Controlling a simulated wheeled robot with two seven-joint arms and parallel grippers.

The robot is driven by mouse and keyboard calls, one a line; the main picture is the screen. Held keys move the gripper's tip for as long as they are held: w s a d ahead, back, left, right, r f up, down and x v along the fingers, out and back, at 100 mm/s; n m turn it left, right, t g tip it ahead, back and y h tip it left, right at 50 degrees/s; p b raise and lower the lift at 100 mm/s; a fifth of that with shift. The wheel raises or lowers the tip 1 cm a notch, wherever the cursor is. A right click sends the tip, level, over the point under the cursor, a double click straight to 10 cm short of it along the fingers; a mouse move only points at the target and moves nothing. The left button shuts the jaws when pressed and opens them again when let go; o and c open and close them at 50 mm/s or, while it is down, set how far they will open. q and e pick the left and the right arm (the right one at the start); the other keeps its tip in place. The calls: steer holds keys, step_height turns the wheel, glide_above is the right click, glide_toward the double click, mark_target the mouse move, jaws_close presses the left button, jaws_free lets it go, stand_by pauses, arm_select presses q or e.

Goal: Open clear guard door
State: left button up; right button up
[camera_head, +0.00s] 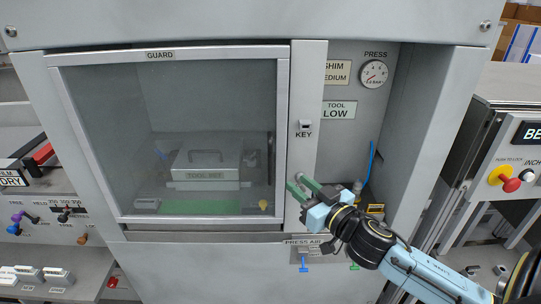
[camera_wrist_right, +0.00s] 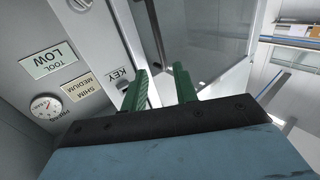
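The clear guard door (camera_head: 180,130) is a grey-framed see-through panel below a GUARD label, and it looks shut. A dark upright handle (camera_head: 271,158) is near its right edge. My right gripper (camera_head: 298,188) has two green fingers spread apart with nothing between them. It is in front of the post right of the door, low and to the right of the handle. In the right wrist view the fingers (camera_wrist_right: 160,88) are apart, and a dark bar (camera_wrist_right: 157,30), apparently the handle, is beyond them. My left gripper is not in view.
Behind the door is a box marked TOOL SET (camera_head: 205,175) on a green mat. A KEY switch (camera_head: 304,128) is on the post above my gripper. An open bay with a PRESS gauge (camera_head: 374,74) is at right. PRESS AIR fittings (camera_head: 304,258) are below.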

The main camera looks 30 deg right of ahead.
steer(key=p, duration=0.2)
glide_above(270, 181)
steer(key=shift+w+d+f, duration=0.1)
steer(key=shift+w+d, duration=0.15)
steer(key=shift+w, duration=0.05)
jaws_close()
stand_by(0.3)
